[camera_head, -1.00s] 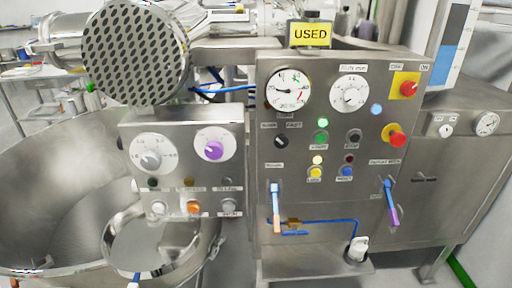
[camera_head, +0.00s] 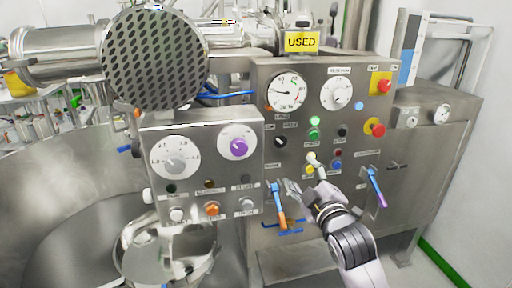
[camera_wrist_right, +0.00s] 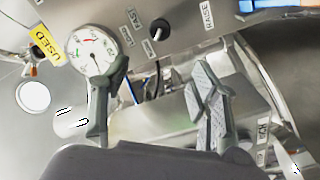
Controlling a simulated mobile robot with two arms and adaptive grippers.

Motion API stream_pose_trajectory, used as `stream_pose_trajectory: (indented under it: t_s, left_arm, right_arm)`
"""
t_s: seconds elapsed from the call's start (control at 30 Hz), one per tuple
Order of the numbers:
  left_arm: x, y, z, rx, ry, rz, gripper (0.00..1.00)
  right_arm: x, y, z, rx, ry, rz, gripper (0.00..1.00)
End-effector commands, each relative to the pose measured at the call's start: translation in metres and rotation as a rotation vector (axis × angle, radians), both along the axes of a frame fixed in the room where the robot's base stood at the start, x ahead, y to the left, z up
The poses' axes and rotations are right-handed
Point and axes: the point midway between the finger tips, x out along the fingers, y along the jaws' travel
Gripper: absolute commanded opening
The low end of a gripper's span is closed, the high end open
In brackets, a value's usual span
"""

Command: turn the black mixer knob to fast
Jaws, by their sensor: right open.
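The black mixer knob (camera_head: 281,142) is a small round knob on the steel control panel (camera_head: 262,92), below the left dial gauge. In the right wrist view the black knob (camera_wrist_right: 159,28) sits near the top beside a FAST label; its exact pointing direction is hard to tell. My right gripper (camera_head: 302,175) is open and empty, in front of the panel, below and slightly right of the knob, apart from it. In the right wrist view my gripper's fingers (camera_wrist_right: 158,75) are spread, with the knob beyond their tips. My left gripper is out of view.
A smaller panel (camera_head: 203,180) with a white-dial knob and a purple knob juts out at left. Lit buttons, red stop knobs (camera_head: 374,127), a blue-orange lever (camera_head: 278,203) and a blue-purple lever (camera_head: 377,186) surround my gripper. A large steel bowl (camera_head: 60,190) stands at left.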

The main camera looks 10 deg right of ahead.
Motion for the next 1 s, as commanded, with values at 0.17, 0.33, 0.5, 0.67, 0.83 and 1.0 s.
stream_pose_trajectory:
  t_s: [0.17, 0.33, 0.5, 0.67, 0.83, 1.0]
  left_arm:
    - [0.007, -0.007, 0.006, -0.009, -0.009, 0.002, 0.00]
    - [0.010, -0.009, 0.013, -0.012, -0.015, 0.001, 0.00]
    - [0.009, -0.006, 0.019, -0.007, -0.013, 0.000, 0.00]
    - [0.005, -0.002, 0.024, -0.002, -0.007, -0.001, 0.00]
    - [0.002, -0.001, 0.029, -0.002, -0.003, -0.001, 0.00]
    - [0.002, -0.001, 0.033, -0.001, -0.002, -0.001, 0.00]
  right_arm:
    - [0.020, 0.001, 0.003, 0.001, -0.001, -0.001, 0.56]
    - [0.052, 0.002, 0.003, 0.003, 0.000, 0.000, 0.56]
    - [0.083, 0.003, 0.003, 0.004, 0.001, 0.001, 0.56]
    - [0.111, 0.004, 0.003, 0.003, 0.000, 0.000, 0.56]
    - [0.138, 0.005, 0.003, 0.003, 0.000, 0.000, 0.56]
    - [0.158, 0.005, 0.002, 0.003, 0.000, 0.000, 0.56]
